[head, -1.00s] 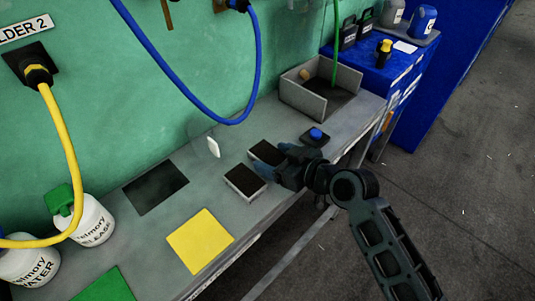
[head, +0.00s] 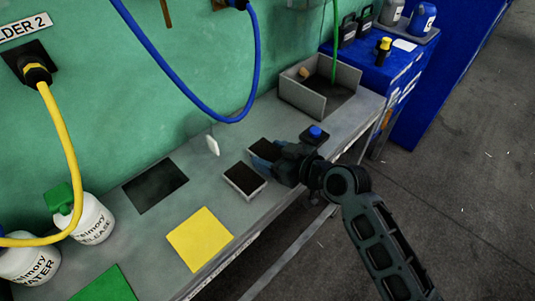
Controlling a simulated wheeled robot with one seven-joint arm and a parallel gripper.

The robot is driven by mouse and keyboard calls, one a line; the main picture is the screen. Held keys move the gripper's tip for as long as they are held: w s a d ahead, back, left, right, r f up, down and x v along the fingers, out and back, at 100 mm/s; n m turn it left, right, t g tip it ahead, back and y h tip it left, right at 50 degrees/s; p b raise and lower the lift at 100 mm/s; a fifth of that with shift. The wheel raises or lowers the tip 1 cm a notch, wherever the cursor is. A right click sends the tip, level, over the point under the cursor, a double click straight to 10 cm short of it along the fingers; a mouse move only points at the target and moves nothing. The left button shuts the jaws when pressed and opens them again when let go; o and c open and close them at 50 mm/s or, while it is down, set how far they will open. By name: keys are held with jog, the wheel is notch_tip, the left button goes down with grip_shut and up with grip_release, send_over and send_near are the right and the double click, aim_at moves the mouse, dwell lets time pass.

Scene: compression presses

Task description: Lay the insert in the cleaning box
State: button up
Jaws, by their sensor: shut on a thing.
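Two small dark-topped blocks with light sides lie side by side on the grey bench; I take them to be inserts. The nearer insert (head: 244,180) stands free of my gripper. The farther insert (head: 261,147) is partly hidden by my gripper (head: 268,158), which is shut on it from the right. Whether it is lifted off the bench cannot be told. The cleaning box (head: 305,100), a grey open tray with a low front, stands at the back right of the bench. A small tan object and a green hose show in it.
A blue button (head: 315,132) on a dark base sits between my gripper and the box. A white upright piece (head: 212,145), a dark recess (head: 155,186) and a yellow sheet (head: 200,239) are on the left. A blue hose (head: 205,110) hangs over the bench.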

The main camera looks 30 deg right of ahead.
aim_at(272, 155)
jog(key=shift+r, duration=0.2)
jog(key=shift+r, duration=0.6)
notch_tip(272, 155, up, 3)
jog(key=s+d+r, duration=0.2)
jog(key=d, duration=0.1)
jog(key=s+d+r+b, duration=0.1)
jog(key=s+d+r, duration=0.1)
jog(key=d, duration=0.1)
jog(key=s+d+r, duration=0.2)
jog(key=d, duration=0.2)
jog(key=shift+r, duration=0.25)
jog(key=shift+s, duration=0.1)
